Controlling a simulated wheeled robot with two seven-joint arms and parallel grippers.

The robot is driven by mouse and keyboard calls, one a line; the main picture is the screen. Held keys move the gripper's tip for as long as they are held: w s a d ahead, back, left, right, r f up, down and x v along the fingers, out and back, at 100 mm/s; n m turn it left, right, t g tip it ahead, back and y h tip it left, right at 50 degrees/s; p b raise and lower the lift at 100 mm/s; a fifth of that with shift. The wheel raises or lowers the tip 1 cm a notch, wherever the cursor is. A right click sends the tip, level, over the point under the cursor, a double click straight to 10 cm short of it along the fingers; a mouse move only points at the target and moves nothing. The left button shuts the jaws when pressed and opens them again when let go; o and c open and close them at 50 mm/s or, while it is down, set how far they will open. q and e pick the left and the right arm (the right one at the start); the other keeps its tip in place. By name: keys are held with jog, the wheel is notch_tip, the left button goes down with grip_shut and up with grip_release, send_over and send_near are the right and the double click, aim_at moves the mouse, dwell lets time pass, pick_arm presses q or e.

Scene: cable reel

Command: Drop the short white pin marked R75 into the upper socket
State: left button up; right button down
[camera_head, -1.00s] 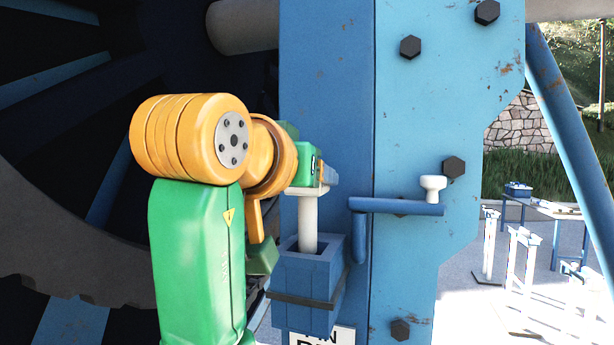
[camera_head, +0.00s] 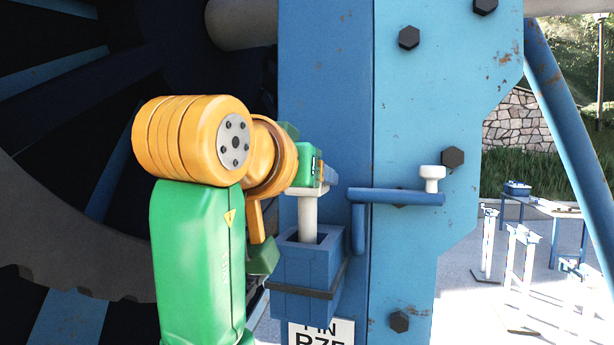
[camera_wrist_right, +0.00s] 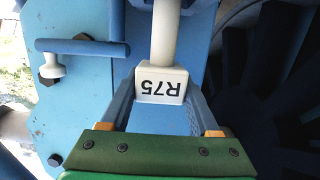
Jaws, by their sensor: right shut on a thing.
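The white pin (camera_head: 307,210) has a square head, marked R75 in the right wrist view (camera_wrist_right: 160,84). My right gripper (camera_head: 312,187) is shut on its head. The pin hangs upright over the square blue socket (camera_head: 306,270) on the blue post. The bottom of its shaft is inside the socket mouth, hidden by the front wall. The head is still above the rim. A white label (camera_head: 321,334) reading PIN R75, cut by the frame edge, is below the socket. My left gripper is not in view.
A blue crank bar (camera_head: 395,197) with a white knob (camera_head: 432,172) sticks out just right of the socket. A dark strap (camera_head: 305,291) rings the socket. The large reel (camera_head: 60,215) is behind at left. A blue table (camera_head: 530,200) and white stands are at far right.

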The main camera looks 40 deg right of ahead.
aim_at(305, 224)
jog(key=shift+f+b, duration=2.2)
jog(key=shift+f, duration=0.35)
jog(key=shift+f, duration=0.1)
jog(key=shift+f+b, duration=0.5)
jog(key=shift+c, duration=0.2)
grip_release()
jog(key=shift+a, duration=0.1)
